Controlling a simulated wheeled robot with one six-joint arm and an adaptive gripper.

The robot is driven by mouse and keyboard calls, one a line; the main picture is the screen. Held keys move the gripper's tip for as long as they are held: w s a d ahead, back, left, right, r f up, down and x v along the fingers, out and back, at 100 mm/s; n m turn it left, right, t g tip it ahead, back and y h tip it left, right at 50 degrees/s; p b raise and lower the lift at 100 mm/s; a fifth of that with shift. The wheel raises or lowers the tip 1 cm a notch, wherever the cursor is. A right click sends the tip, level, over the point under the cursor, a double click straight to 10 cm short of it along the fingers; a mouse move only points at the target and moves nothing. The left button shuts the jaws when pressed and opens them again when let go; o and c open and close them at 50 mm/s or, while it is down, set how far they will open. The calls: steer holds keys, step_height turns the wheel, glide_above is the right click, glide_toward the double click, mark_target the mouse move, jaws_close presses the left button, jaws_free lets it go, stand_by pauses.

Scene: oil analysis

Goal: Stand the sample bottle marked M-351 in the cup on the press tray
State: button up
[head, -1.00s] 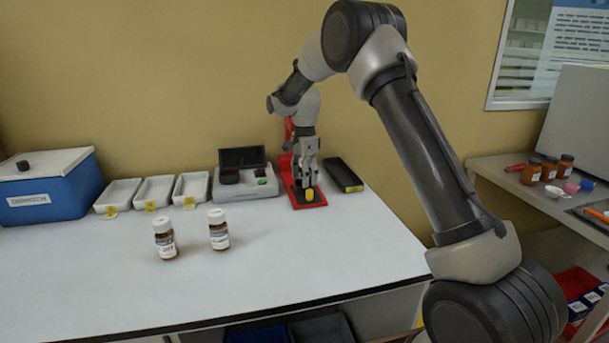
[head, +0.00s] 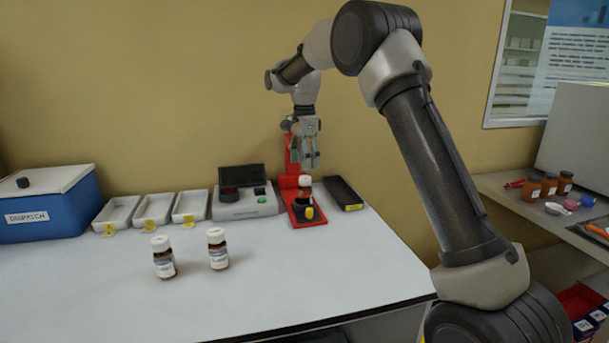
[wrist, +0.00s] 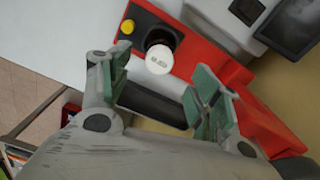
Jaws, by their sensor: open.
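A brown sample bottle with a white cap (head: 305,181) stands upright in the dark cup (head: 306,213) on the red press tray (head: 293,221). In the wrist view its white cap (wrist: 159,60) bears small print that I cannot read for sure, and the black cup (wrist: 158,37) shows around it. My gripper (head: 311,164) is open and empty, above the bottle and apart from it. In the wrist view my gripper (wrist: 153,82) has its green-padded fingers spread wide, with the cap beyond the tips.
Two more white-capped bottles, one left (head: 163,257) and one right (head: 217,249), stand on the white bench. Behind are several white trays, a grey instrument (head: 245,204) and a blue box (head: 50,215). A black tray (head: 343,193) lies right of the press.

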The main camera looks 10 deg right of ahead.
steer(key=shift+s+r, duration=0.1)
steer(key=shift+r, duration=0.5)
steer(key=s+d+r+n+t, duration=0.1)
steer(key=s+d+r+n, duration=0.4)
steer(key=s, duration=0.6)
steer(key=s+d+r+n+t, duration=0.1)
steer(key=s+d+r+n, duration=0.2)
steer(key=s+d+r, duration=0.5)
steer(key=s+d+f+n+t, duration=0.1)
steer(key=s+f+n, duration=0.2)
steer(key=s, duration=0.9)
steer(key=s+f+n+t, duration=0.1)
steer(key=s+f+n, duration=0.3)
steer(key=s, duration=0.8)
steer(key=shift+s+d+f, duration=0.4)
steer(key=shift+f, duration=0.25)
